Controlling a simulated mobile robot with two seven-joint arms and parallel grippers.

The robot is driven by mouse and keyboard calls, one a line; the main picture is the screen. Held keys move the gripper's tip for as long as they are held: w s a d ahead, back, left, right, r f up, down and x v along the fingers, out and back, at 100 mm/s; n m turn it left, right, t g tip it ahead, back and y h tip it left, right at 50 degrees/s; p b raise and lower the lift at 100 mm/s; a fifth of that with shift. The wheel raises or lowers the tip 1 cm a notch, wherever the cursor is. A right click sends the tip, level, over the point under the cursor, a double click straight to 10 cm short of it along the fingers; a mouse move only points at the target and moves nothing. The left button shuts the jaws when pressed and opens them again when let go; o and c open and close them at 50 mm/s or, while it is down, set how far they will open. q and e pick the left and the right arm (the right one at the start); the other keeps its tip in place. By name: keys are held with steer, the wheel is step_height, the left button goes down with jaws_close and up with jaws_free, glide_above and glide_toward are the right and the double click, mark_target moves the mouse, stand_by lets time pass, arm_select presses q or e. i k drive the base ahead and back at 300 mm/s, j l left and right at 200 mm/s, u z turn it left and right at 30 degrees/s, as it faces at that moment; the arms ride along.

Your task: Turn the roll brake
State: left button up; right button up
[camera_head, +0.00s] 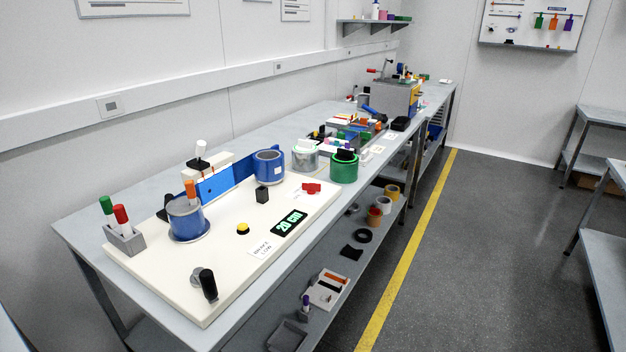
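A cream board (190,292) lies on the near end of the long grey bench. At its left stands a clear-and-blue roll (186,222) with an orange upright handle (191,192) at its top. A blue strip (215,186) stands between this roll and a second blue roll (269,167). A small red knob-like part (312,188) sits near the right edge. A black-handled crank (208,284) is at the front corner. Neither gripper is in view.
The floor (480,260) to the right is clear.

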mark_target(312, 189)
steer(key=k+u, duration=0.1)
steer(key=k, duration=0.4)
steer(key=i+l+u, duration=0.15)
steer(key=u, duration=1)
steer(key=i+l+u, duration=0.1)
steer(key=l+u, duration=0.9)
steer(key=l, duration=1.25)
steer(key=k+l+u, duration=0.1)
steer(key=l, duration=0.6)
steer(key=k+l, duration=0.15)
steer(key=l, duration=0.6)
steer(key=u, duration=0.05)
